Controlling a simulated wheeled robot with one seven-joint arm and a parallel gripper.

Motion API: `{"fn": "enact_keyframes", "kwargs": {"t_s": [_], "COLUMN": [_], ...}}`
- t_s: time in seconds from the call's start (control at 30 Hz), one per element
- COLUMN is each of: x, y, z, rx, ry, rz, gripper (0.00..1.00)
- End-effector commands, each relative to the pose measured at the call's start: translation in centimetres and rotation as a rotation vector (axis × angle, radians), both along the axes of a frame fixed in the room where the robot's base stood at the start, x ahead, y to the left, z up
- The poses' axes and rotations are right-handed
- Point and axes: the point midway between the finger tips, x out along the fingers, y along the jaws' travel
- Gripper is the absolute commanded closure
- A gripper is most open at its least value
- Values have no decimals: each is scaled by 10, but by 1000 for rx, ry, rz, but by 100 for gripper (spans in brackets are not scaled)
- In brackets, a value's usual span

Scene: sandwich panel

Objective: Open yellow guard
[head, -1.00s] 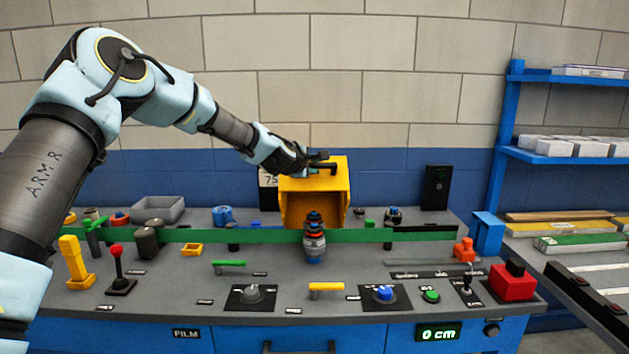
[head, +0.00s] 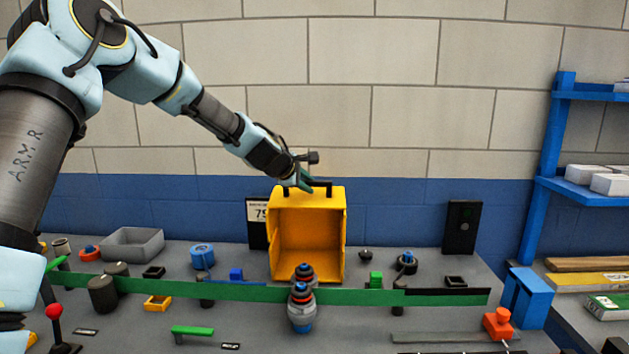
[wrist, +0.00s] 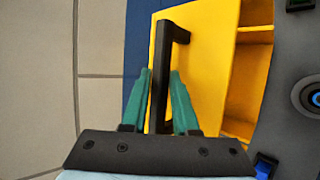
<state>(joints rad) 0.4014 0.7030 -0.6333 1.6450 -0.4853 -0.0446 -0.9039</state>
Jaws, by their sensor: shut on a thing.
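The yellow guard (head: 309,232) is a box-shaped cover at the back of the bench. In the head view its open side faces me and its inside shows. A black handle (wrist: 161,85) is fixed to the guard; in the head view it stands at the top edge (head: 322,184). My gripper (wrist: 160,75) is shut on this handle, with one green finger on each side of it. In the head view my gripper (head: 302,182) comes to the handle from the upper left. The yellow guard also fills the middle of the wrist view (wrist: 200,55).
A green strip (head: 236,293) crosses the bench in front of the guard. A grey and red-ringed post (head: 302,310) stands before it. A grey tray (head: 133,243) lies left, a black box (head: 461,228) stands right. A blue shelf (head: 549,190) is further right.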

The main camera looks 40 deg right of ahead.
Motion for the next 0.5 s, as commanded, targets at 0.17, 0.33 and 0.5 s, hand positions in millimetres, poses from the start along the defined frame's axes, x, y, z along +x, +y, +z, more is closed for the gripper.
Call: {"fn": "enact_keyframes", "kwargs": {"t_s": [0.17, 0.33, 0.5], "x": [0, 0, 0], "y": [4, 4, 4], "z": [-3, -3, -3], "rx": [8, 9, 9], "ry": [9, 10, 10], "rz": [1, 1, 1], "gripper": [100, 100, 65]}}
